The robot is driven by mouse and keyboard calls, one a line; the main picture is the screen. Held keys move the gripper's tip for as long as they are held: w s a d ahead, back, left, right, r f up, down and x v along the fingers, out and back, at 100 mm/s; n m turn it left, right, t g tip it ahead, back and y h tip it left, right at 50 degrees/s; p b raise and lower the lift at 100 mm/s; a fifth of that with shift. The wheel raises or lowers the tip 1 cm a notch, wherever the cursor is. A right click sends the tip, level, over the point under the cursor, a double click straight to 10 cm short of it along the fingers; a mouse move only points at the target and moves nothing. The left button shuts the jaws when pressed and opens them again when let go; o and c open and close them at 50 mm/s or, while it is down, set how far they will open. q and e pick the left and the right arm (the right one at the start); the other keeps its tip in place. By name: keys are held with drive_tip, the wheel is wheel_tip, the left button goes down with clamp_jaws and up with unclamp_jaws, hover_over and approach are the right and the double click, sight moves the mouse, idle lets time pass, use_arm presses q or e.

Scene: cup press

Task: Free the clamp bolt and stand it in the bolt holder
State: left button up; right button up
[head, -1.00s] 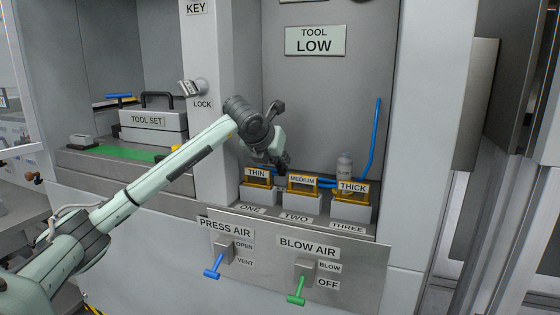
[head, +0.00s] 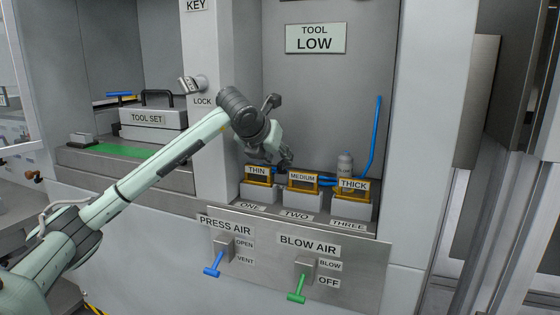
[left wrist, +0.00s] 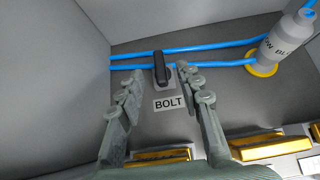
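A dark upright piece (left wrist: 161,67) stands at the back of the press bay, just behind a white BOLT label (left wrist: 170,103) in the left wrist view. I cannot tell whether it is the clamp bolt itself or part of its holder. My left gripper (left wrist: 159,74) is open, its fingers on either side of this piece with gaps showing. I cannot tell whether they reach its depth. In the head view the left gripper (head: 286,160) is low in the bay, above and behind the THIN and MEDIUM blocks, and the dark piece is hidden there. My right gripper is not in view.
Yellow-framed THIN (head: 257,182), MEDIUM (head: 302,192) and THICK (head: 354,197) holders line the bay's front. The side wall (left wrist: 55,80) is left of the gripper. Blue and green levers are below.

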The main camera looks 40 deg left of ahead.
use_arm(q)
drive_tip(key=v, duration=0.9)
drive_tip(key=shift+s+r, duration=0.15)
idle(0.4)
